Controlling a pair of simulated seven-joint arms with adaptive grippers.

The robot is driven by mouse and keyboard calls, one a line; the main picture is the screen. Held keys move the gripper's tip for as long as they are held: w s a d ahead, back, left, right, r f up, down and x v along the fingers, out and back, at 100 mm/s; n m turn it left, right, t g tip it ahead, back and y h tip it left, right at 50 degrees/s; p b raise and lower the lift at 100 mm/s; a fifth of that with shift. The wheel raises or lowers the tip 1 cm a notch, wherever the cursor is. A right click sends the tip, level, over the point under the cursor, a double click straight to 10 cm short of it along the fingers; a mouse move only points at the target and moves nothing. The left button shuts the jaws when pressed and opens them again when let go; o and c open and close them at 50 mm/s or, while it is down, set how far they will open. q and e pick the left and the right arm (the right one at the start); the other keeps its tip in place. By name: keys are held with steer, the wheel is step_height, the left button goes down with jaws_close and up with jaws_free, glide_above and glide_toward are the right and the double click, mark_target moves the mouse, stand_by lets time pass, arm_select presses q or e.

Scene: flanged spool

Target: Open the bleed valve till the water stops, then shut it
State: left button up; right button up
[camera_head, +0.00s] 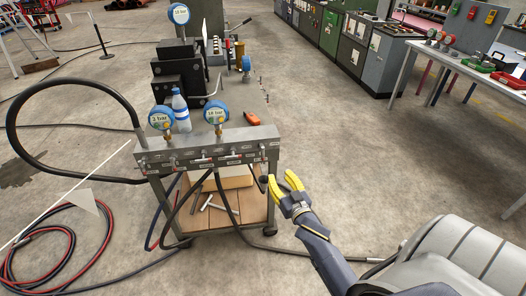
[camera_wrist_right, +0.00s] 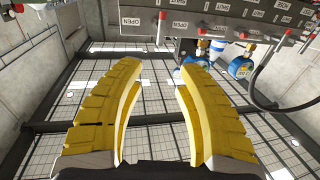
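The grey manifold (camera_head: 208,150) runs along the front of a small cart and carries several small valves and labels. A small red-tipped valve handle (camera_wrist_right: 161,28) hangs there, just beyond and between my fingertips. I cannot tell which valve is the bleed valve, and I see no running water. My right gripper (camera_head: 281,183) has yellow fingers, open and empty, just off the manifold's right end. It also shows in the wrist view (camera_wrist_right: 158,75). My left gripper is not in view.
Two blue gauges (camera_head: 161,117) (camera_head: 215,112) stand on the manifold, with a bottle (camera_head: 180,110) between them. A black hose (camera_head: 75,82) loops out left. More hoses hang below the manifold, near my right gripper. An orange tool (camera_head: 252,118) lies behind.

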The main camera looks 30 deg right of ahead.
mark_target(263, 157)
steer(key=w+d, duration=0.1)
steer(key=w, duration=0.4)
steer(key=w+d, duration=0.1)
steer(key=w, duration=0.5)
steer(key=w+d, duration=0.1)
steer(key=w, duration=0.4)
steer(key=shift+w+d, duration=0.1)
steer(key=shift+w, duration=0.1)
jaws_close()
